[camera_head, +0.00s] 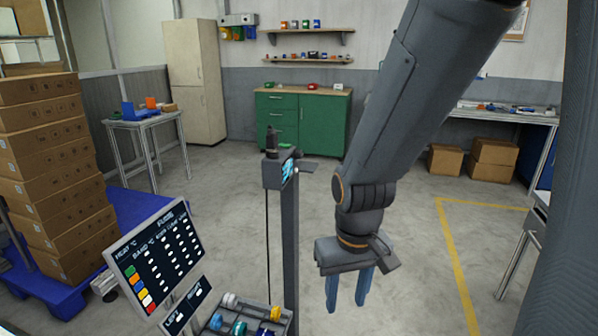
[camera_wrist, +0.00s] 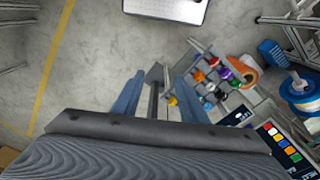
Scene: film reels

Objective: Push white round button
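I cannot clearly make out a white round button. A grey post with a small screen unit (camera_head: 280,172) stands to the right of the panel. My gripper (camera_head: 348,298) points down, right of the post, its two blue fingers apart and empty. In the wrist view my gripper (camera_wrist: 161,75) also looks open.
A rack of coloured spools (camera_head: 240,318) stands below the panel, near the post. Stacked boxes (camera_head: 45,160) sit on a blue pallet (camera_head: 70,285) at the left. A green cabinet (camera_head: 290,125) stands at the back.

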